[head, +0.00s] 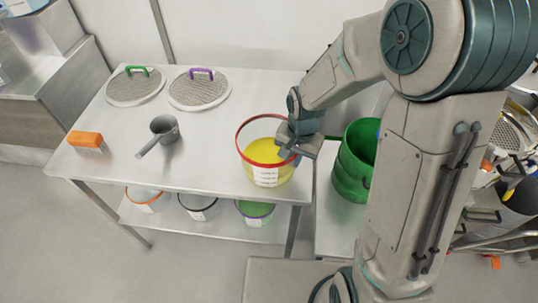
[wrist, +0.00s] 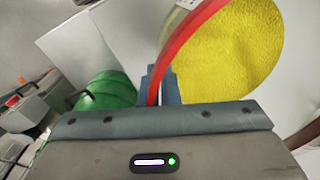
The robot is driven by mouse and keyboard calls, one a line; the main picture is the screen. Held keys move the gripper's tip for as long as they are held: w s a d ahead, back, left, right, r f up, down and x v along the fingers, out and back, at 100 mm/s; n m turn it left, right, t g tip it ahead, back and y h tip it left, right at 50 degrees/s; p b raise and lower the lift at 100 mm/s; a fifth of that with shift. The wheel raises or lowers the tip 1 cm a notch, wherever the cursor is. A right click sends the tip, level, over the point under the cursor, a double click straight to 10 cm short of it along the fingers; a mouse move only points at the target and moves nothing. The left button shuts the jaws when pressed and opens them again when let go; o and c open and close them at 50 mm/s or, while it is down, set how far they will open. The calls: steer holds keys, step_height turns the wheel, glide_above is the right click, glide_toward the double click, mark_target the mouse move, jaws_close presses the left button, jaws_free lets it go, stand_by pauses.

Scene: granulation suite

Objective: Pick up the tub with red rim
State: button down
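The tub with red rim (head: 265,176) is clear-walled, has a white label and holds yellow powder. It stands upright at the right front corner of the steel table; I cannot tell whether its base touches the top. My gripper (head: 290,146) is at the right side of its rim. In the wrist view, the red rim (wrist: 185,42) runs between the two blue fingers of my gripper (wrist: 162,88), which are close together on either side of the tub wall. The yellow powder (wrist: 228,55) fills the view to the right. The fingertips are partly hidden behind the rim.
The steel table (head: 210,160) also holds two round sieve lids (head: 199,88), a grey scoop (head: 164,128) and an orange brush (head: 86,139). Several tubs (head: 254,208) stand on its lower shelf. A green bucket (head: 352,165) stands close on the right.

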steer(key=shift+r, duration=0.15)
steer(key=shift+w+r, duration=0.1)
steer(key=shift+r, duration=0.5)
step_height(320, 180, up, 2)
steer(key=shift+r, duration=0.25)
steer(key=w+d+r+b, duration=0.1)
steer(key=w+d+r, duration=0.4)
steer(key=d, duration=0.5)
step_height(320, 180, up, 2)
steer(key=shift+d+r+b, duration=0.1)
steer(key=shift+d+b, duration=0.15)
steer(key=shift+b, duration=0.05)
steer(key=shift+s, duration=0.1)
stand_by(0.3)
